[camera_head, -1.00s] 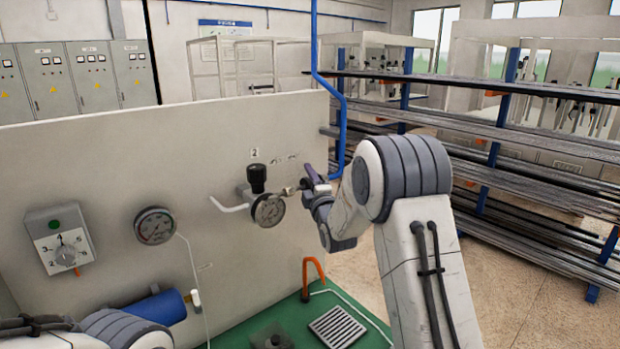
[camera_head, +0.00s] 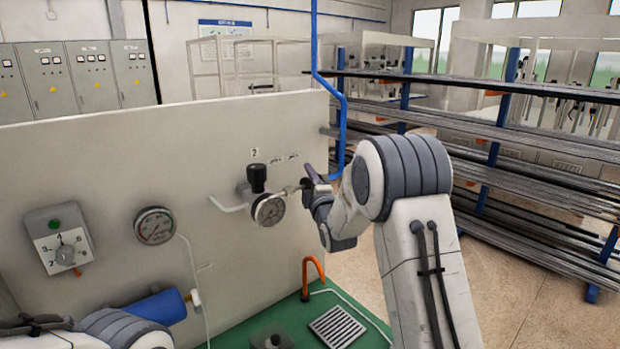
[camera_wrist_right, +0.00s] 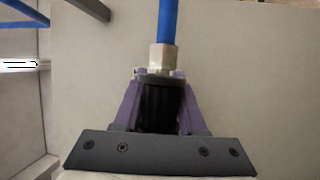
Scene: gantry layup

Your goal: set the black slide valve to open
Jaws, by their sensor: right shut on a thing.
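The black slide valve (camera_wrist_right: 160,104) shows in the right wrist view as a dark ribbed cylinder, below a metal nut (camera_wrist_right: 163,57) on a blue hose. My right gripper (camera_wrist_right: 159,92) is shut on it, with a purple finger on each side. In the head view my right gripper (camera_head: 311,183) is at the right part of the pale panel, right of the gauge, and largely hides the valve. The slide's position cannot be read from these frames. My left arm shows at the lower left, but its gripper is not in view.
A regulator with a black knob (camera_head: 257,178) and a gauge (camera_head: 268,209) sits just left of my right gripper. Another gauge (camera_head: 155,226) and a dial box (camera_head: 60,240) are further left. A blue pipe (camera_head: 341,120) runs close behind. An orange hook (camera_head: 313,270) stands below.

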